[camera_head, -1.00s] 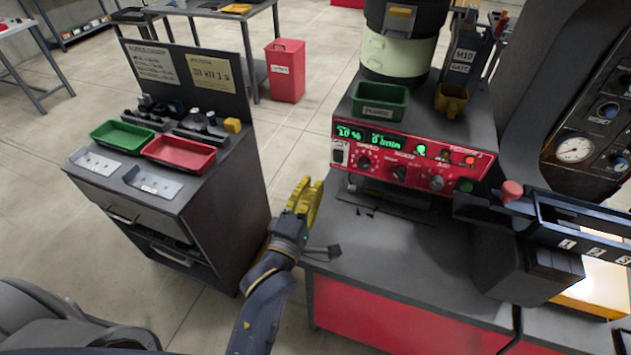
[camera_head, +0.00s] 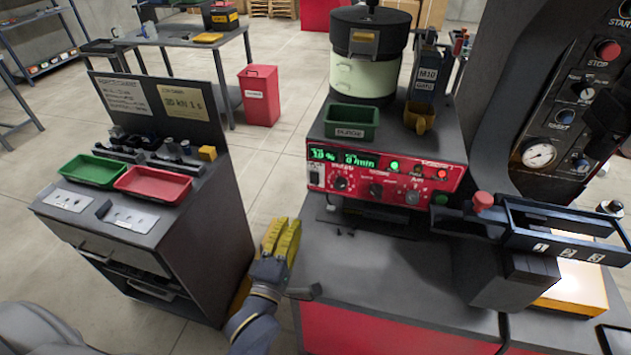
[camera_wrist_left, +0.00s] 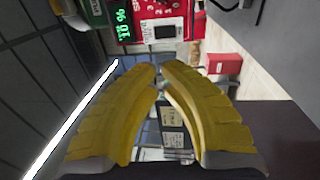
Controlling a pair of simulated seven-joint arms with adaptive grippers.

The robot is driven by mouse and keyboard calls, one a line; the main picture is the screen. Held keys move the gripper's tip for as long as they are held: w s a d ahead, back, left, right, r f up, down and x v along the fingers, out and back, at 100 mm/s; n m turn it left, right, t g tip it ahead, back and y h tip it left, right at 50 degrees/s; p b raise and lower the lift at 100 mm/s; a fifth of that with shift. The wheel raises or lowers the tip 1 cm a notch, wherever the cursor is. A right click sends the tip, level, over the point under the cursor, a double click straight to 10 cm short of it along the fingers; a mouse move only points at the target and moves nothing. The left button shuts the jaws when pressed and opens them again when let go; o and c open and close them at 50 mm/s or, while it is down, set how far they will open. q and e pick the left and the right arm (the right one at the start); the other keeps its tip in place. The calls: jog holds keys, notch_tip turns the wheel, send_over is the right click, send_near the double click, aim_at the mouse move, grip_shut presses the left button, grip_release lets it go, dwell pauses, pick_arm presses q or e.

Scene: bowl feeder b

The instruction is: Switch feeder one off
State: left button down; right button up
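Feeder one's red control panel (camera_head: 385,181) sits on the bench below the bowl feeder (camera_head: 369,55). It has lit green displays, several knobs, a lit green lamp and a white-framed rocker switch (camera_head: 315,178) at its lower left. In the left wrist view the panel (camera_wrist_left: 150,10) and the dark rocker switch (camera_wrist_left: 165,31) appear upside down or turned, beyond the fingers. My left gripper (camera_head: 289,236) has yellow fingers and is left of the bench, below and left of the switch. In the left wrist view its fingers (camera_wrist_left: 160,80) are close at the tips with a narrow gap, holding nothing. My right gripper is not visible.
A green bin (camera_head: 351,123) and a yellow cup (camera_head: 419,117) stand on the feeder housing. A dark chute (camera_head: 560,232) with a red knob lies at right. A cabinet (camera_head: 150,235) with green and red trays stands at left.

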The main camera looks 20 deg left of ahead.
aim_at(309, 172)
pick_arm(q)
jog(key=shift+w+a+r, duration=0.1)
jog(key=shift+w+r, duration=0.2)
jog(key=shift+w, duration=2)
jog(key=shift+w+r, duration=0.3)
jog(key=shift+w, duration=2.05)
jog(key=shift+w+a+r, duration=0.1)
jog(key=shift+w+r, duration=0.2)
jog(key=shift+w, duration=2)
jog(key=shift+a, duration=0.1)
